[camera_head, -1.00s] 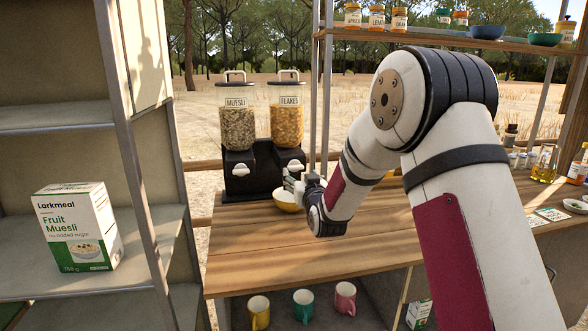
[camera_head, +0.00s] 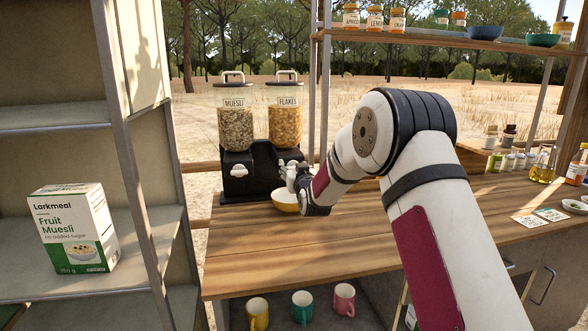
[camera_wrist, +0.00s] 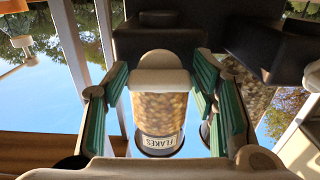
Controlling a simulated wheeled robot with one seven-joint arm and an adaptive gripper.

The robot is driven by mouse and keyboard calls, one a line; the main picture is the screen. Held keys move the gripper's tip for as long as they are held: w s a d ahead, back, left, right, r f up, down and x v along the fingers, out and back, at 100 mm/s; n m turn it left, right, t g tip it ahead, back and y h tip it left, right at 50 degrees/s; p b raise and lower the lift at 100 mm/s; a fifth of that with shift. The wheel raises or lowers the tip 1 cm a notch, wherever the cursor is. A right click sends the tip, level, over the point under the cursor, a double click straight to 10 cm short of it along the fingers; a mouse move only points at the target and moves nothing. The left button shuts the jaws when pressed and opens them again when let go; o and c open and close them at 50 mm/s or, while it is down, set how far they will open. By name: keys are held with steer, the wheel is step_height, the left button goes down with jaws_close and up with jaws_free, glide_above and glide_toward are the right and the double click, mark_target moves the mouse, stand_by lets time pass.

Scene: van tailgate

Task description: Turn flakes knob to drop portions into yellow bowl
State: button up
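The flakes dispenser (camera_head: 285,122), a clear canister of golden flakes with a FLAKES label, stands on a black base at the back of the counter. It appears upside down in the wrist view (camera_wrist: 158,108). The yellow bowl (camera_head: 285,207), pale inside, sits below its front. In the wrist view a white knob (camera_wrist: 160,68) lies between my green-padded fingers (camera_wrist: 160,75). The fingers stand apart, with what looks like narrow gaps beside the knob; contact is unclear.
The muesli dispenser (camera_head: 236,127), with its own white knob (camera_head: 239,169), stands close on the left. A metal post (camera_head: 312,90) rises to the right. The wooden counter (camera_head: 330,245) is clear in front. A muesli box (camera_head: 72,230) stands on the left shelf.

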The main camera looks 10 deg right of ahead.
steer(key=c, duration=0.6)
steer(key=shift+m, duration=0.3)
steer(key=m+b, duration=0.2)
steer(key=b, duration=0.1)
steer(key=shift+d+f, duration=0.1)
steer(key=shift+f, duration=0.05)
steer(key=m+b, duration=0.3)
steer(key=m, duration=0.2)
steer(key=shift+d+b, duration=0.1)
steer(key=shift+b, duration=0.25)
steer(key=m+b, duration=0.4)
steer(key=m, duration=0.1)
steer(key=shift+f, duration=0.1)
steer(key=m+b, duration=0.4)
steer(key=m, duration=0.1)
